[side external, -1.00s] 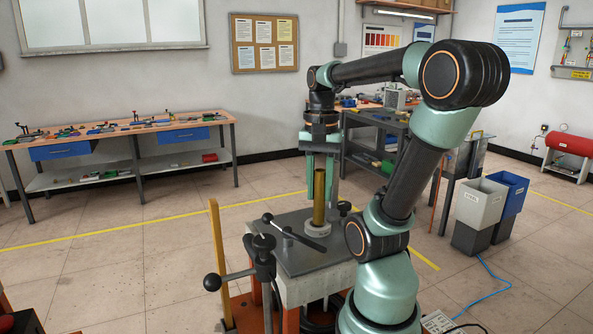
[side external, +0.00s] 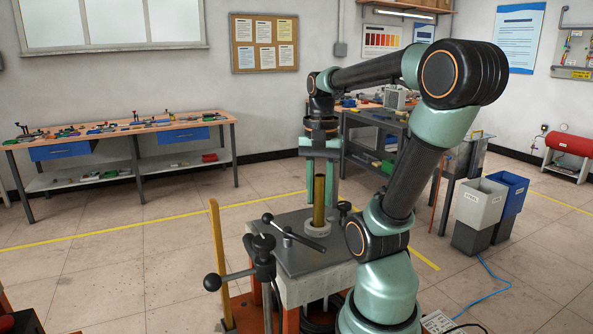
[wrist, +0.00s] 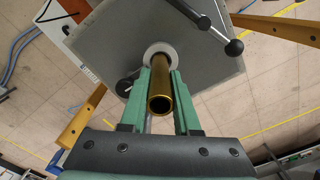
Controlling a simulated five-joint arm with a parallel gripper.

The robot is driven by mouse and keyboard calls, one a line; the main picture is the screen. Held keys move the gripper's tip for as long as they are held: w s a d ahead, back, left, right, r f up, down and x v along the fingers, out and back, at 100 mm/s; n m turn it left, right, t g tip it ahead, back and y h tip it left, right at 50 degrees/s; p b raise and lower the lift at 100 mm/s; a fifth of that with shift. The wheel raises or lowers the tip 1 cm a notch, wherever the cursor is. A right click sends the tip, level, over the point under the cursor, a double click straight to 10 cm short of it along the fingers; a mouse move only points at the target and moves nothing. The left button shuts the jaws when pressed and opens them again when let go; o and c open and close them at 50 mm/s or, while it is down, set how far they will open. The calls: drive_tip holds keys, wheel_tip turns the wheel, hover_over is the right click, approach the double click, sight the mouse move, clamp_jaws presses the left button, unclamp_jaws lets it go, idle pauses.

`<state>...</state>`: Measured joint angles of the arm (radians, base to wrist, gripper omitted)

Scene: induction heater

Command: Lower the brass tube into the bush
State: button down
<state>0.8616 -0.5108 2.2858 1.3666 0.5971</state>
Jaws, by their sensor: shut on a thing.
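The brass tube (side external: 319,200) stands about upright between the green fingers of my gripper (side external: 322,188). My gripper is shut on it. In the wrist view, the tube's open upper end (wrist: 160,104) faces the camera, between the fingers (wrist: 161,76). The bush is a pale grey ring (side external: 317,230) on the grey plate; it also shows in the wrist view (wrist: 159,48) around the tube's far end. The tube's lower end is at the bush, but its depth inside is hidden.
The grey plate (side external: 290,255) tops a small stand. Dark lever handles with ball ends (side external: 295,238) stand close to the bush on the plate. A clamp post with a ball handle (side external: 262,262) is at the front left.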

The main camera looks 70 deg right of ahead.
sight(319, 209)
drive_tip(key=shift+f, duration=0.2)
drive_tip(key=shift+f, duration=0.35)
drive_tip(key=shift+f, duration=1.35)
drive_tip(key=shift+f, duration=0.15)
drive_tip(key=c, duration=0.6)
unclamp_jaws()
drive_tip(key=shift+o, duration=0.2)
wheel_tip(319, 209, up, 12)
